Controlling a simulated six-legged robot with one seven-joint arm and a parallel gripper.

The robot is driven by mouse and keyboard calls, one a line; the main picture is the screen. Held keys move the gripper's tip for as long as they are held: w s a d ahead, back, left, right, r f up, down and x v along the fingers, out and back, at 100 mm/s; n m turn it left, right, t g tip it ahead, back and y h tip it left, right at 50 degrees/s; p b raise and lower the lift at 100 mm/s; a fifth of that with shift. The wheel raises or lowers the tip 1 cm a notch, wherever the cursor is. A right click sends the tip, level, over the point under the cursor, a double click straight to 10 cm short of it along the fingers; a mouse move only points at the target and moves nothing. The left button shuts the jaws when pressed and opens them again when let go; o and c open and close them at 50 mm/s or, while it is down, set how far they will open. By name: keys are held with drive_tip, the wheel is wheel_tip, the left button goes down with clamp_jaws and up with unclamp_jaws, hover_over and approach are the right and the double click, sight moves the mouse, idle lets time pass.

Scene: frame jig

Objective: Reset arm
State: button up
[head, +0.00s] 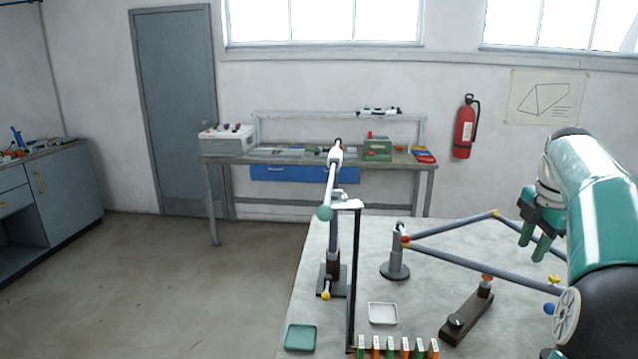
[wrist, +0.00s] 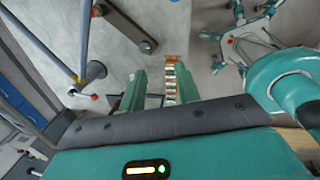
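My gripper (head: 533,250) hangs in the air at the right of the head view, above the tabletop and in front of the tubes of the frame. Its two green fingers stand apart with nothing between them. In the wrist view my gripper (wrist: 158,88) also shows open, with a clear gap between the fingers. The frame of grey tubes (head: 465,263) has coloured ball joints and is borne at its left by a round-based post (head: 395,270). Part of the frame is hidden behind my arm.
The grey table (head: 310,290) carries a tall clamp stand (head: 333,255), a green tray (head: 301,338), a white tray (head: 383,313), a dark bar support (head: 467,313) and a row of orange and green blocks (head: 391,348). A workbench (head: 320,160) stands behind. Floor at left is clear.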

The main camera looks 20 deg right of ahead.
drive_tip(key=w+a+m+t+h, duration=0.15)
drive_tip(key=a+m, duration=0.55)
drive_tip(key=a, duration=1.9)
drive_tip(key=s+a+f+m+t+y, duration=0.1)
drive_tip(key=s+a+f+m, duration=0.3)
drive_tip(key=a, duration=0.5)
drive_tip(key=s+a+f+m+t+y, duration=0.1)
drive_tip(key=s+a+f+m, duration=0.3)
drive_tip(key=a, duration=0.5)
drive_tip(key=s+f, duration=0.2)
drive_tip(key=s, duration=0.1)
drive_tip(key=shift+s+f, duration=0.2)
drive_tip(key=shift+f, duration=0.2)
drive_tip(key=shift+d+t, duration=0.15)
drive_tip(key=shift+t, duration=0.1)
